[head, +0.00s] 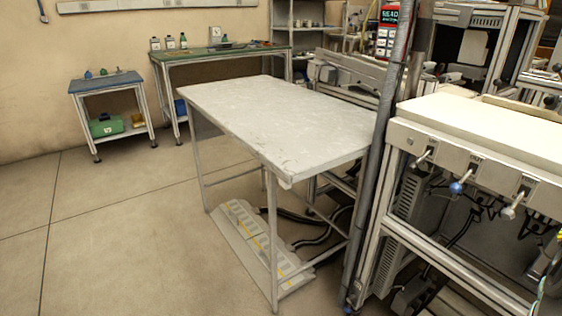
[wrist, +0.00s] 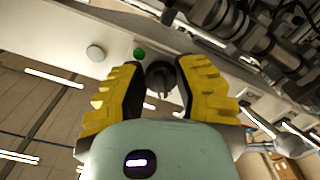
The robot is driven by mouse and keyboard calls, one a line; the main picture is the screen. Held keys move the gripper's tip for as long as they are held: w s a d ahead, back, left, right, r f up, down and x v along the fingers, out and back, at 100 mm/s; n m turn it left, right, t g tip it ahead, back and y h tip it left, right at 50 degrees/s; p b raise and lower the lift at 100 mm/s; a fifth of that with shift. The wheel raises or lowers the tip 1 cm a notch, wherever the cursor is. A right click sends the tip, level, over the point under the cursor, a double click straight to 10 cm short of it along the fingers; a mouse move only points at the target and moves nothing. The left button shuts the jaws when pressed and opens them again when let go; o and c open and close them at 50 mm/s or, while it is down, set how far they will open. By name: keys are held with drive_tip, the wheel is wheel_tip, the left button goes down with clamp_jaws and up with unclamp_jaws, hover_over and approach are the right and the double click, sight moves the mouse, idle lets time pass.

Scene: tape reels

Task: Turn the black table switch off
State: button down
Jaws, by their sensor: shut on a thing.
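In the wrist view, the black switch (wrist: 160,76) is a round dark knob with a raised grip, set in a pale panel. My gripper (wrist: 161,70) has yellow fingers with dark inner pads, one on each side of the knob, and it is shut on the switch. The fingers hide part of the panel around the knob. I cannot read any position mark on the switch. My gripper and the black switch do not show in the head view.
In the wrist view, a green button (wrist: 139,53) and a white round button (wrist: 95,53) sit on the panel left of the switch. Dark machinery (wrist: 265,30) fills the upper right. In the head view, a bare grey table (head: 265,115) stands mid-room, with open floor (head: 120,235) to its left.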

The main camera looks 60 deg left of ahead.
drive_tip(key=shift+f+n, duration=0.25)
drive_tip(key=shift+n, duration=0.05)
drive_tip(key=c, duration=0.7)
unclamp_jaws()
drive_tip(key=shift+w+r, duration=0.1)
drive_tip(key=shift+r, duration=0.05)
drive_tip(key=shift+o, duration=0.2)
drive_tip(key=s, duration=0.7)
drive_tip(key=shift+s, duration=0.3)
drive_tip(key=shift+r, duration=0.15)
